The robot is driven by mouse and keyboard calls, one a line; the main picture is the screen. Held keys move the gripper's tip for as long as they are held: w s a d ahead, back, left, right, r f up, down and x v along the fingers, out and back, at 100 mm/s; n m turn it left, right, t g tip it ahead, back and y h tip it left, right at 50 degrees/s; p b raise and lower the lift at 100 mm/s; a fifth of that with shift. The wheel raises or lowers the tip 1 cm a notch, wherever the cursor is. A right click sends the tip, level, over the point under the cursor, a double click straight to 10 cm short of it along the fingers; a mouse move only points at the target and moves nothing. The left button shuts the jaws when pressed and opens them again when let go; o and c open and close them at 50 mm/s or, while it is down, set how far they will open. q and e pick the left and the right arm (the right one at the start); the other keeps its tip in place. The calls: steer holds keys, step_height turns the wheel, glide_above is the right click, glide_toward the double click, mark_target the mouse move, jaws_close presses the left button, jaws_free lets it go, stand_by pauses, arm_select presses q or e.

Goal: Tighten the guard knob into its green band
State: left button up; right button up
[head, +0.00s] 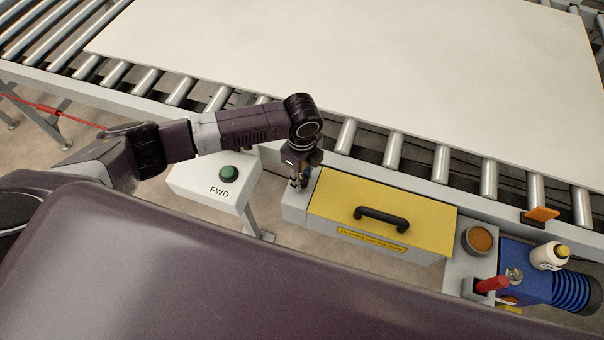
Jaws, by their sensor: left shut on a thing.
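The yellow guard (385,205) with a black handle lies on a grey housing beside the roller conveyor. My left gripper (298,184) points down at the grey block off the guard's left end. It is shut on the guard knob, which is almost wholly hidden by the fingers. The green band cannot be made out. My right gripper is not in view.
A white control box (215,182) with a green button marked FWD stands left of the gripper. A blue motor (540,276), white bottle (549,256), red lever (491,284) and orange-brown-topped cup (479,240) are at the right. A large pale board (360,70) covers the rollers.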

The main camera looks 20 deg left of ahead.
arm_select(q)
steer(key=shift+m, duration=0.3)
steer(key=o, duration=1.1)
steer(key=shift+o, duration=0.2)
steer(key=shift+r, duration=0.25)
step_height(320, 180, up, 12)
steer(key=shift+f, duration=0.2)
steer(key=shift+d, duration=0.1)
